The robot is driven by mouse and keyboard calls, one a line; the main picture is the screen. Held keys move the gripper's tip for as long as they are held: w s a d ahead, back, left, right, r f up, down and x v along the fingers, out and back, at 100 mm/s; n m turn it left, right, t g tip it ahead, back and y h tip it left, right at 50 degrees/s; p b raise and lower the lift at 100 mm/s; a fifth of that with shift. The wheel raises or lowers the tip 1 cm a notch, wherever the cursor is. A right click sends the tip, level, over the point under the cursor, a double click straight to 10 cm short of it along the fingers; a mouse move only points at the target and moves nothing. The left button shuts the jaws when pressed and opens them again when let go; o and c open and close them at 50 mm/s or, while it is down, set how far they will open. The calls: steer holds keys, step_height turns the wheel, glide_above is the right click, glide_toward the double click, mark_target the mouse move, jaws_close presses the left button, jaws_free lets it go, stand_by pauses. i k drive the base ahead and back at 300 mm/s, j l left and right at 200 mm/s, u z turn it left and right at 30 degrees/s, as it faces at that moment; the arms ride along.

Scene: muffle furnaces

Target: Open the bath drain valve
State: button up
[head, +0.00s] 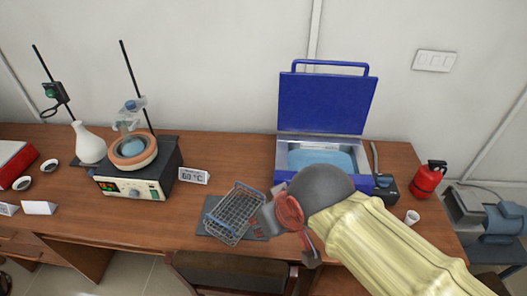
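The water bath (283,163) is a blue and steel box at the right of the bench in the head view. Its blue lid (325,104) stands open, and bluish water (320,160) shows inside. My arm, with a grey rounded joint and pale yellow cover, crosses in front of the bath and hides much of its front. I cannot make out the drain valve. My gripper (288,222), with red and grey parts, is at the bath's front left, near the wire rack. I cannot see whether its fingers are open or shut.
A wire rack (236,213) on a dark mat lies left of my gripper. A heating bath (134,180) with a flask, a 60 °C sign (193,176), a red extinguisher (428,180) and a small white cup (412,217) stand on the bench. A chair (228,272) is in front.

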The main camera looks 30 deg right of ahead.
mark_target(383, 182)
steer(key=z, duration=1.95)
steer(key=i+l+u, duration=0.45)
steer(key=i+l, duration=0.15)
steer(key=l, duration=0.2)
